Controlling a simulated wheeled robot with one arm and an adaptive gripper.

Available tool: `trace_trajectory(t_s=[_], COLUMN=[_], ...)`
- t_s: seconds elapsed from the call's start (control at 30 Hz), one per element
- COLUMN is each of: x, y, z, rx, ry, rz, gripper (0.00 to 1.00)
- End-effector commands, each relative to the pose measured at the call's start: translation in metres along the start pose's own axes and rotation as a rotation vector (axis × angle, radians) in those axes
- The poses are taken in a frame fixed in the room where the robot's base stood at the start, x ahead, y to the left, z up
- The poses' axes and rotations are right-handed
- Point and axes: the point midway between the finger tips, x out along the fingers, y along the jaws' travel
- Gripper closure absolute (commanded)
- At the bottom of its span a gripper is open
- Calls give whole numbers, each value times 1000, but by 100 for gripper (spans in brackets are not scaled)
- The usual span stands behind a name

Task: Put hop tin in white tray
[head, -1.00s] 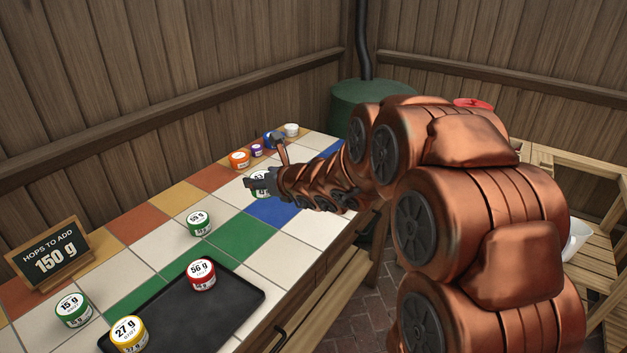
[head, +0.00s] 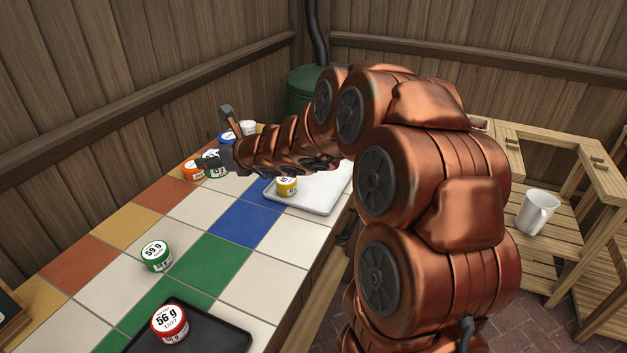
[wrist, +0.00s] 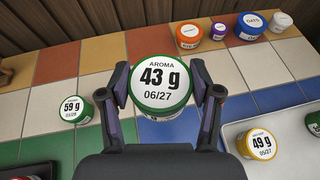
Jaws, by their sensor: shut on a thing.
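My gripper (head: 218,158) is shut on a green hop tin (head: 212,170), its fingers on both sides. In the wrist view the tin's white lid (wrist: 162,82) reads "AROMA 43 g 06/27". The tin looks upright and seems raised over the counter; the gap is hard to judge. The white tray (head: 322,196) lies on the counter to the right of my gripper, and its corner shows at right in the wrist view (wrist: 233,130). A yellow tin (head: 286,187) stands in it near the left edge. My arm hides the tray's far part in the head view.
Orange (wrist: 190,36), purple (wrist: 217,31) and blue (wrist: 250,25) containers and a small white one (wrist: 281,21) stand at the back. A green 59 g tin (head: 156,256) stands on the tiles. A red 56 g tin (head: 170,323) sits on a black tray (head: 225,335).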

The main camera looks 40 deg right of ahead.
Motion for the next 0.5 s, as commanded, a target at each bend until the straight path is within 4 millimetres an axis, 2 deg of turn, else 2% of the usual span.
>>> trace_trajectory(t_s=[0.27, 0.5], x=[-15, -41], y=[-28, -58], z=[-7, -22], rx=[-18, -38], ry=[3, 3], rz=[36, 88], gripper=[72, 72])
